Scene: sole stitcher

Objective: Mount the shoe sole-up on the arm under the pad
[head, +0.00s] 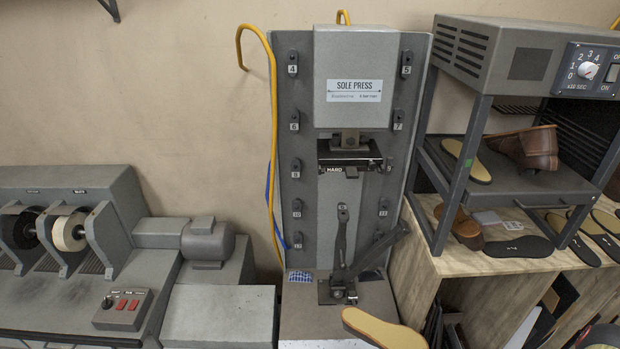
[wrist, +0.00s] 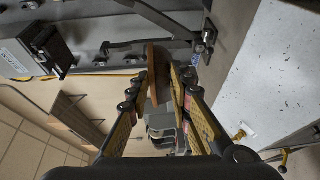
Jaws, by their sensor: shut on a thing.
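The shoe shows its tan sole (head: 385,328) facing up at the bottom edge of the head view, in front of the press base; the rest of it is cut off or hidden. In the wrist view my gripper (wrist: 164,85) is shut on the shoe (wrist: 158,72), seen edge-on as a narrow brown shape between the fingers. The pad (head: 349,155), dark and labelled HARD, hangs under the press head. The upright arm (head: 341,235) rises from a bracket below the pad, its top clear of the pad. The shoe is in front of and lower than the arm's top.
The sole press (head: 335,60) has numbered pegs along both sides. A dark slanted lever (head: 382,248) stands right of the arm. A grinding machine (head: 70,240) is at left. A rack (head: 470,170) with shoes and soles is at right. The gap between pad and arm top is clear.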

